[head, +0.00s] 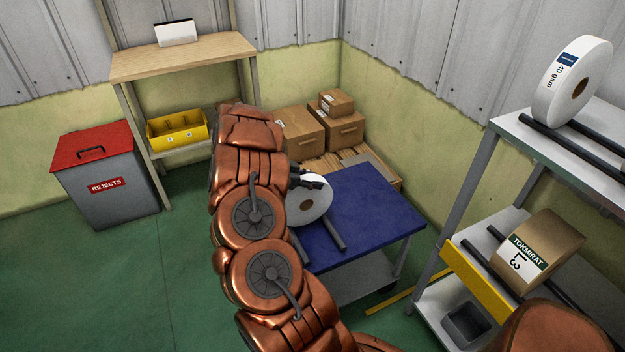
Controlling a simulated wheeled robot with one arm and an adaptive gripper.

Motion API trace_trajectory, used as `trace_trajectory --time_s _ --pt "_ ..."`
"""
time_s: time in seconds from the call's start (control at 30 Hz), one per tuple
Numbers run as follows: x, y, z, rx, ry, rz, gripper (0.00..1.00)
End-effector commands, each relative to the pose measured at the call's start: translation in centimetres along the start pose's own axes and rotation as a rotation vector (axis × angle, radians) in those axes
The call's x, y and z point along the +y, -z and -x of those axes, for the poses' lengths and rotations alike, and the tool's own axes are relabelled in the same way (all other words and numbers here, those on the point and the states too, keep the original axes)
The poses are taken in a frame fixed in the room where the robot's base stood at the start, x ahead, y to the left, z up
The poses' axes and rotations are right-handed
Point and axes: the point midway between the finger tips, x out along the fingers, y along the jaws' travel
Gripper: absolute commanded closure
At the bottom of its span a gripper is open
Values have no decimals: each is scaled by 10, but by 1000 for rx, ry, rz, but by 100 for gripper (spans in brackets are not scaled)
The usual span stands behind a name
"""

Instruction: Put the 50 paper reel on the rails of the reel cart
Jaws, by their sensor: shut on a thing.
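A white paper reel (310,209) with a brown core hole stands at the rails of the reel cart. My gripper (309,181) is shut on the reel at its upper edge. The reel's label is not visible, so I cannot read its number. The cart has a blue top (375,206) with two dark rails (332,234); my arm hides the cart's left part. I cannot tell whether the reel rests on the rails or hangs just above them.
Cardboard boxes (336,130) stand behind the cart. A red-lidded rejects bin (105,180) and a wooden bench (185,58) are at left. Green floor is free at lower left.

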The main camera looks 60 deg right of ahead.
Motion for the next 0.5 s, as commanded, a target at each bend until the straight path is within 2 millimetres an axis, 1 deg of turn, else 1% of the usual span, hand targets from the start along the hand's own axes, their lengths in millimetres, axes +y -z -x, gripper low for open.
trace_trajectory --time_s 0.5 --pt "-1 -5 -3 2 2 -1 100"
